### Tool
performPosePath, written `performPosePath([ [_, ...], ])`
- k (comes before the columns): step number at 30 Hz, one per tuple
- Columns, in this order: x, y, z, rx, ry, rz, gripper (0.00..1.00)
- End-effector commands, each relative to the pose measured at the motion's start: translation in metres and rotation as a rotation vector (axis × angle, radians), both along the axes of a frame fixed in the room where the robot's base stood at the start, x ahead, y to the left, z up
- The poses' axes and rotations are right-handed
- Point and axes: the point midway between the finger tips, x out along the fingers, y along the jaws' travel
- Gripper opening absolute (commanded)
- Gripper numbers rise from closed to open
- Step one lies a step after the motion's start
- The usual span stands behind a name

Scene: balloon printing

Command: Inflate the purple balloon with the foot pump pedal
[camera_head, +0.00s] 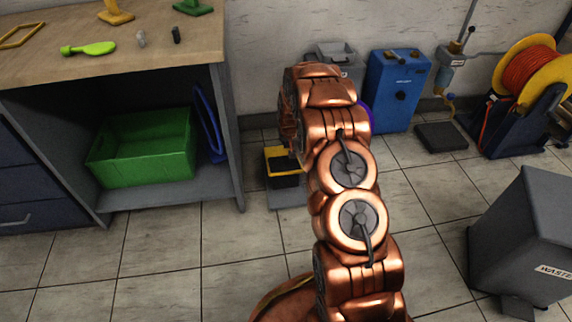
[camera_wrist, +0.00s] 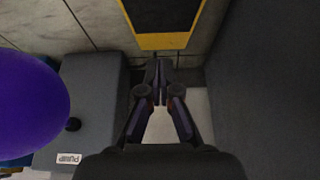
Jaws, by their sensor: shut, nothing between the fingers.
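The purple balloon (camera_wrist: 30,105) looks large and rounded at the left of the wrist view. Only a purple sliver (camera_head: 367,115) shows past my arm in the head view. It sits beside a grey box (camera_wrist: 90,95) labelled "PUMP". The foot pump pedal (camera_wrist: 165,15) has a black pad and a yellow edge, at the top of the wrist view; it also shows on the floor left of my arm in the head view (camera_head: 285,165). My gripper (camera_wrist: 159,68) is shut and empty, its tips just short of the yellow edge in the picture. Whether they touch is unclear. My arm hides the gripper in the head view.
A workbench (camera_head: 130,75) with a green bin (camera_head: 145,150) on its lower shelf stands left of the pedal. A blue box (camera_head: 398,85) and an orange hose reel (camera_head: 535,70) stand by the wall. A grey waste bin (camera_head: 525,240) is at right. Tiled floor between is clear.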

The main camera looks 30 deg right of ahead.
Motion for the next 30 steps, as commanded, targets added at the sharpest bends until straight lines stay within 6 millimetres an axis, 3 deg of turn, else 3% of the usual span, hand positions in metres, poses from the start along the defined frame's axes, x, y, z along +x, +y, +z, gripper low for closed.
performPosePath([
  [16,0.004,-0.001,-0.009,0.0,-0.001,0.0,0.0],
  [30,0.026,-0.008,-0.066,0.0,-0.001,0.0,0.0],
])
